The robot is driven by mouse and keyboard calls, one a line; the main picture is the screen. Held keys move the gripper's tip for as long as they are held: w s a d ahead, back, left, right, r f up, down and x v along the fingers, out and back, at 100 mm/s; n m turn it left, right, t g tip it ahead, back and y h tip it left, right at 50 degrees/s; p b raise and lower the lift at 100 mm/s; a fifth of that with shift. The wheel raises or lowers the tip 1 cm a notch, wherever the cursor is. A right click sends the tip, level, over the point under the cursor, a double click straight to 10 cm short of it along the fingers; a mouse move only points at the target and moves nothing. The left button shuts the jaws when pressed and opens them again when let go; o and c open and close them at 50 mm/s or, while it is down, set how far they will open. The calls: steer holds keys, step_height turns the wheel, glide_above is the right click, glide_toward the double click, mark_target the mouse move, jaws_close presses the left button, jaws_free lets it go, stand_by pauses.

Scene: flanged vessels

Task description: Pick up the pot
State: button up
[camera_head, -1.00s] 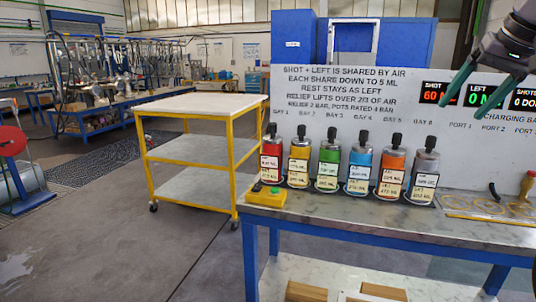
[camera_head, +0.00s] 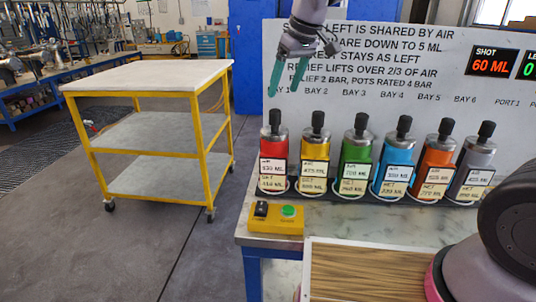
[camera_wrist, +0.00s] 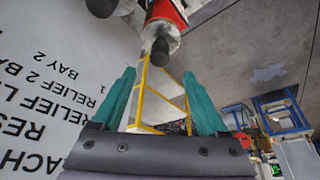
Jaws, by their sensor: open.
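A row of pots with black knobs stands along the back of the bench. The leftmost is the red pot (camera_head: 273,160), followed by the yellow pot (camera_head: 314,160), green pot (camera_head: 356,160), blue pot (camera_head: 397,162), orange pot (camera_head: 438,165) and grey pot (camera_head: 477,167). Each carries handwritten labels. My gripper (camera_head: 285,91) has teal fingers, spread and empty, pointing down above the red pot. In the wrist view, my gripper (camera_wrist: 159,75) is open, with a black knob between and beyond its fingers and the red pot (camera_wrist: 170,12) at the top edge.
A white lettered panel (camera_head: 400,100) stands close behind the pots. A yellow button box (camera_head: 276,220) sits at the bench's front left corner. A framed wooden board (camera_head: 365,275) is in the foreground. A yellow-framed cart (camera_head: 150,75) stands left of the bench, with open floor between.

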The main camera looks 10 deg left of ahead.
mark_target(277, 110)
steer(key=x, duration=0.9)
steer(key=shift+f, duration=0.45)
jaws_close()
steer(key=shift+r, duration=0.1)
stand_by(0.8)
